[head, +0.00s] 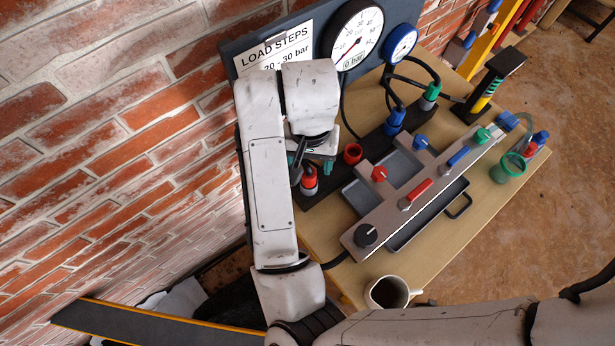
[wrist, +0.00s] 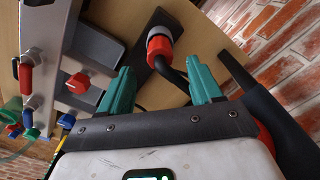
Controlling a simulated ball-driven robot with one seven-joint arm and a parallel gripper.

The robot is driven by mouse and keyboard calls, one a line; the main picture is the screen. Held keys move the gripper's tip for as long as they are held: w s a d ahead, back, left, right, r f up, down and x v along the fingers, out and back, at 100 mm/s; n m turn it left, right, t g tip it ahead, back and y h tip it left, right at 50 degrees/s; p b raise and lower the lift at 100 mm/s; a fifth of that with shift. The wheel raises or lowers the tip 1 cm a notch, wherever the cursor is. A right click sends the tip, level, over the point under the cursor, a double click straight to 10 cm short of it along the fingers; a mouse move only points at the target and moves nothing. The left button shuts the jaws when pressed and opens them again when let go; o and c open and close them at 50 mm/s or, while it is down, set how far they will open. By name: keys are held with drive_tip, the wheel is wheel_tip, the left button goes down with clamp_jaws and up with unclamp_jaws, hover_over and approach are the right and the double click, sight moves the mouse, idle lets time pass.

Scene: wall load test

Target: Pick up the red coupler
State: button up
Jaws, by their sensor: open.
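The red coupler (head: 309,181) stands at the near end of the dark strip on the bench, close to the wall. In the wrist view it (wrist: 160,46) shows a red collar and dark body, with a black hose beside it. My gripper (head: 313,165) is open and empty, just above and behind the coupler. In the wrist view its teal fingertips (wrist: 162,70) are apart; the coupler lies ahead, between their lines, with no finger visibly touching it. An empty-looking red socket (head: 353,153) is farther along the strip. My arm hides part of the area.
Blue (head: 395,121) and green (head: 430,94) couplers with black hoses stand farther along the strip. A grey valve block (head: 418,192) with coloured handles lies to the right. A gauge board (head: 305,22) stands behind. A mug (head: 388,292) is at the near edge. The brick wall is close left.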

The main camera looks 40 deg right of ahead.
sight(309, 170)
drive_tip(key=f, duration=0.5)
drive_tip(key=shift+s+a+p, duration=0.15)
drive_tip(key=shift+a+p, duration=0.05)
drive_tip(key=shift+p, duration=0.1)
drive_tip(key=c, duration=1.1)
drive_tip(key=shift+c, duration=0.2)
